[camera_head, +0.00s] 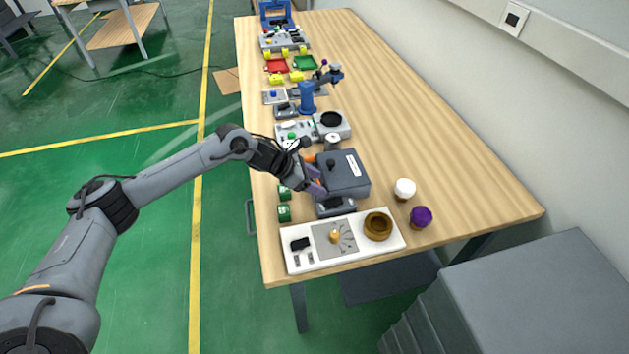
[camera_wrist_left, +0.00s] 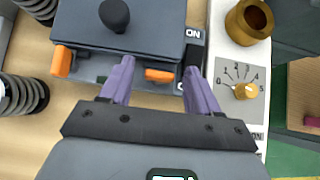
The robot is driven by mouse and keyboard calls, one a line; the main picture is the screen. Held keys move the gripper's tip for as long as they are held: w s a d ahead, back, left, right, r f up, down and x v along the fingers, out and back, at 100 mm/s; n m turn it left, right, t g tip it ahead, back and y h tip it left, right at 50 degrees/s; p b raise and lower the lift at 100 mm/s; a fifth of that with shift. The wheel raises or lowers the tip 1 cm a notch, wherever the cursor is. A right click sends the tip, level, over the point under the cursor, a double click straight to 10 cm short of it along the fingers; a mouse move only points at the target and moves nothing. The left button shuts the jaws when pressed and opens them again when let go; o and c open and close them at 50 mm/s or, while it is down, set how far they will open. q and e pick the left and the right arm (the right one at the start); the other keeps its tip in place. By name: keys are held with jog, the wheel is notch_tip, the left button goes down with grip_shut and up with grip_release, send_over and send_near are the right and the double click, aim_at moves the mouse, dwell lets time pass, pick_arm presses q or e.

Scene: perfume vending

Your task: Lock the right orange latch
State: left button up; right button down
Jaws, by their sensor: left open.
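A dark grey box (camera_head: 342,172) with a black knob (camera_wrist_left: 114,15) on its lid stands on the wooden table. Its front edge carries two orange latches, clear in the left wrist view. The left latch (camera_wrist_left: 62,62) points out from the edge toward the camera. The right latch (camera_wrist_left: 158,75) lies lengthwise along the edge. My left gripper (camera_head: 317,181) is at the front of the box. Its purple fingers (camera_wrist_left: 160,84) are open, one on each side of the right latch, with visible gaps. In the head view the gripper partly hides the latches. My right gripper is not in view.
A white panel (camera_head: 361,254) with a yellow dial (camera_wrist_left: 244,91) and a brown ring (camera_head: 378,226) lies beside the box. White (camera_head: 404,188) and purple (camera_head: 421,216) round-topped items stand behind it.

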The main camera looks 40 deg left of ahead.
pick_arm(q)
jog(key=c, duration=1)
jog(key=shift+c, duration=0.2)
jog(key=shift+s+n, duration=0.1)
jog(key=shift+n, duration=0.3)
jog(key=shift+d+n+t+y+p, duration=0.15)
jog(key=shift+n+t+y+p, duration=0.35)
jog(key=shift+n+y, duration=0.4)
jog(key=shift+d+n+t+y+p, duration=0.1)
jog(key=shift+n+t+y+p, duration=0.35)
jog(key=shift+n+y, duration=1)
jog(key=shift+n+h, duration=0.25)
jog(key=shift+n, duration=0.1)
jog(key=o, duration=1)
